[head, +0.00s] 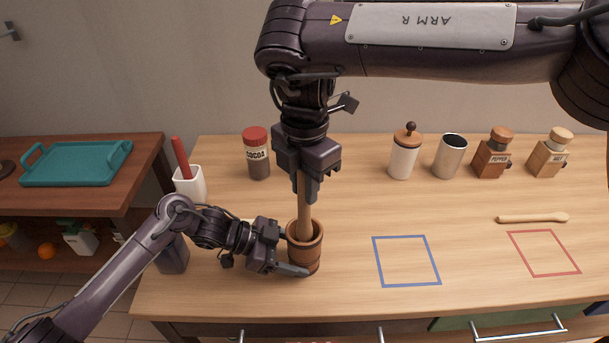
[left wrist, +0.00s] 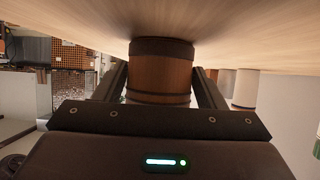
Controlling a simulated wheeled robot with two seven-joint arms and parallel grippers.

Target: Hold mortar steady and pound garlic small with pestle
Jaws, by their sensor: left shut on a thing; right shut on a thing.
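The wooden mortar (head: 306,258) stands upright on the wooden counter, with dark bands around it. My left gripper (head: 292,252) is shut on it from the left, low on its side. In the left wrist view the mortar (left wrist: 160,75) sits between the two fingers of my left gripper (left wrist: 160,90). The wooden pestle (head: 304,212) stands nearly upright with its lower end inside the mortar. My right gripper (head: 306,185) is shut on the upper part of the pestle, from above. The garlic cannot be seen; the mortar's inside is mostly hidden.
A blue square outline (head: 406,261) and a red one (head: 543,253) mark the counter to the right. A wooden spoon (head: 532,218) lies above the red one. A cocoa jar (head: 257,155), white canister (head: 403,158), metal cup (head: 449,157) and two mills (head: 492,155) stand behind.

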